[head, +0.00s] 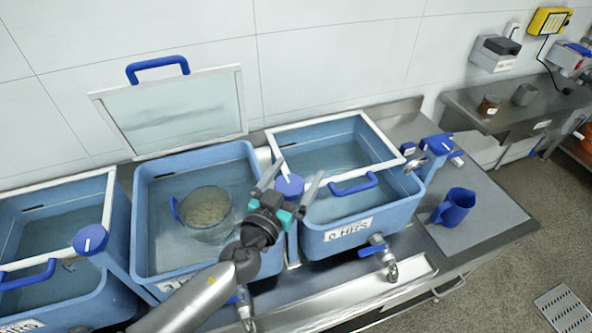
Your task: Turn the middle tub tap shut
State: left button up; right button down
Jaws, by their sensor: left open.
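The middle tub (150,215) is blue, with its glass lid (170,112) raised against the wall. A blue round tap knob (290,186) with a white mark tops the post at its right side, between the middle and right tubs. My left gripper (291,183) is open, with one finger on each side of this knob; I cannot tell if they touch it. A front tap (241,299) below the middle tub is partly hidden by my left arm. My right gripper is out of view.
The left tub (125,235) and right tub (325,240) stand either side. A blue jug (454,206) stands on the clear counter (478,222) at right.

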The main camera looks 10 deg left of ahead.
pick_arm(q)
jog(key=c, duration=1.3)
jog(key=shift+h, duration=0.3)
